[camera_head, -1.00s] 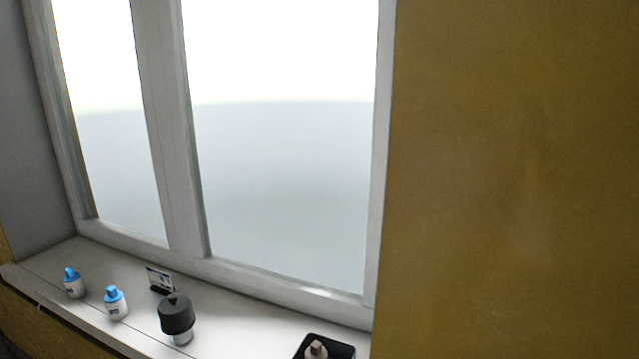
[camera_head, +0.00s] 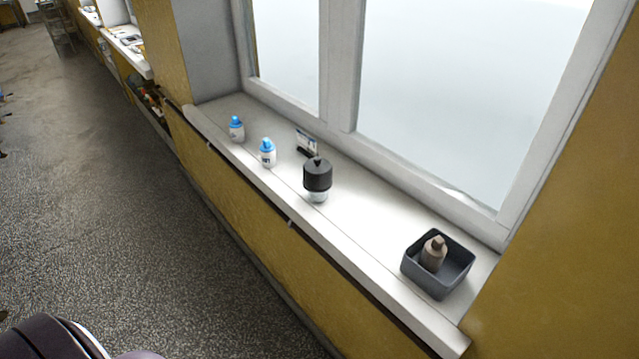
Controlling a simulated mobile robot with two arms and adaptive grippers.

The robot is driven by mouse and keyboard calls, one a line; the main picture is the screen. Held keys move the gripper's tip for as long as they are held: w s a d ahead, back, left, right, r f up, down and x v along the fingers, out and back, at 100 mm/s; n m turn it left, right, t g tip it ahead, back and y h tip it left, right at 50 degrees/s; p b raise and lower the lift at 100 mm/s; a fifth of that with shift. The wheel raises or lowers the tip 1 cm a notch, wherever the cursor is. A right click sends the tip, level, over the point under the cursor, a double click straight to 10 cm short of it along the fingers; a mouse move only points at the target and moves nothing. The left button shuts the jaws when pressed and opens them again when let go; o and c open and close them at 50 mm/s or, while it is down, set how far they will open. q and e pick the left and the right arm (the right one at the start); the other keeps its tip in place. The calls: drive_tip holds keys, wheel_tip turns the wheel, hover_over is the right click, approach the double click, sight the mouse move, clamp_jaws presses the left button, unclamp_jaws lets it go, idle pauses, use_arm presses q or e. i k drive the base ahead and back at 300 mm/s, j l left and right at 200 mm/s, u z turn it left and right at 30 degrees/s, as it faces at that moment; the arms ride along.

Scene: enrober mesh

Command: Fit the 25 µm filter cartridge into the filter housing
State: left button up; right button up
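Two white cartridges with blue tops stand upright on the white window sill, a left one (camera_head: 236,130) and a right one (camera_head: 267,153). Their labels are too small to read, so I cannot tell which is 25 µm. A housing (camera_head: 317,178) with a ribbed black top and a clear lower part stands to their right. A small card on a dark stand (camera_head: 306,142) is behind it. A dark grey bin (camera_head: 457,277) at the right end of the sill holds a brownish used-looking cartridge (camera_head: 433,254). Neither gripper is in view.
The sill (camera_head: 365,235) is clear between the housing and the bin. The window and yellow wall close off the back. The speckled floor (camera_head: 130,220) is open at left. Farther along, another sill (camera_head: 125,42) carries objects.

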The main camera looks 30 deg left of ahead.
sight(314, 197)
drive_tip(key=u, duration=0.85)
drive_tip(key=i+j+z, duration=0.1)
drive_tip(key=i+j, duration=0.05)
drive_tip(key=j, duration=0.1)
